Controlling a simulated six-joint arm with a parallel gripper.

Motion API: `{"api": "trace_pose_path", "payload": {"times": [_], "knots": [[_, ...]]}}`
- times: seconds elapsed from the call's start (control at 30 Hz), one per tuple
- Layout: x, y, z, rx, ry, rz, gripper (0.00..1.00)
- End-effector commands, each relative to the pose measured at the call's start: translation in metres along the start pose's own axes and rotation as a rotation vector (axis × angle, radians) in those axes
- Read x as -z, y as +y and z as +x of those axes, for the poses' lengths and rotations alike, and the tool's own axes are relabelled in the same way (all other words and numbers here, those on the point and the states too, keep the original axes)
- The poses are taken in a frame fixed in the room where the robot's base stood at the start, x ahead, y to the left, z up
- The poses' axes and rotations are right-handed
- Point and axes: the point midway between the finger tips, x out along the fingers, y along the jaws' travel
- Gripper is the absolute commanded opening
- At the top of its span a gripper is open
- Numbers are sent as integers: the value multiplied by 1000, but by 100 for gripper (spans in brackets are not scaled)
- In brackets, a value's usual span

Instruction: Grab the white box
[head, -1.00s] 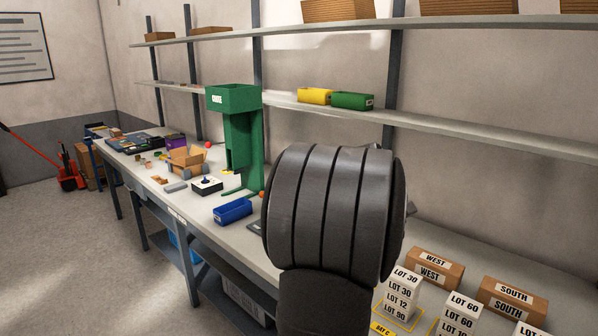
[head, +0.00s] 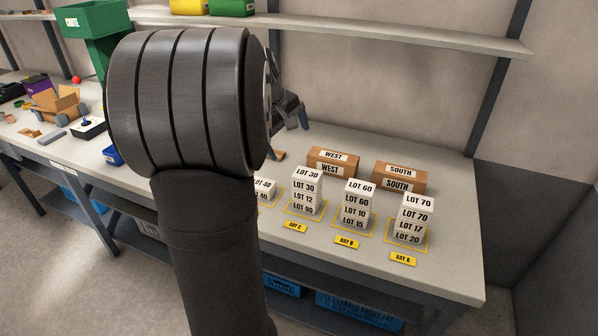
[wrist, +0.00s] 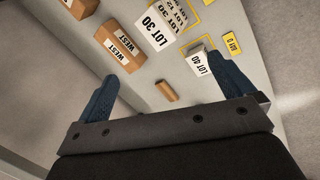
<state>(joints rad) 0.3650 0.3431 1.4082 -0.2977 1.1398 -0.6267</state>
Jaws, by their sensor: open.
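Several white boxes stand on the bench. Three are stacks, topped by LOT 30 (head: 306,190), LOT 60 (head: 358,205) and LOT 70 (head: 416,219). A lower white box, LOT 40 (head: 265,187), stands left of them, partly hidden by my arm. My gripper (head: 290,112) is above the bench, behind and left of the stacks. In the wrist view my gripper (wrist: 166,74) is open and empty, its two fingers wide apart. The LOT 40 box (wrist: 196,60) shows just beyond the right finger, and the LOT 30 stack (wrist: 160,28) lies farther off.
Brown boxes WEST (head: 332,162) and SOUTH (head: 399,178) stand behind the stacks. A small brown block (wrist: 167,91) lies between the fingers in the wrist view. Yellow tags such as BAY B (head: 346,242) line the front. A shelf (head: 400,38) runs above.

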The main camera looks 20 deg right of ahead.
Motion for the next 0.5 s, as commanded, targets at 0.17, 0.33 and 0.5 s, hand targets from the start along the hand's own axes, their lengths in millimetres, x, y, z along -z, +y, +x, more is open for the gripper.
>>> {"api": "trace_pose_path", "payload": {"times": [0.17,0.33,0.5], "knots": [[-11,4,3,25,53,429,98],[-19,7,6,61,93,813,98],[-23,8,7,92,114,1062,98]]}}
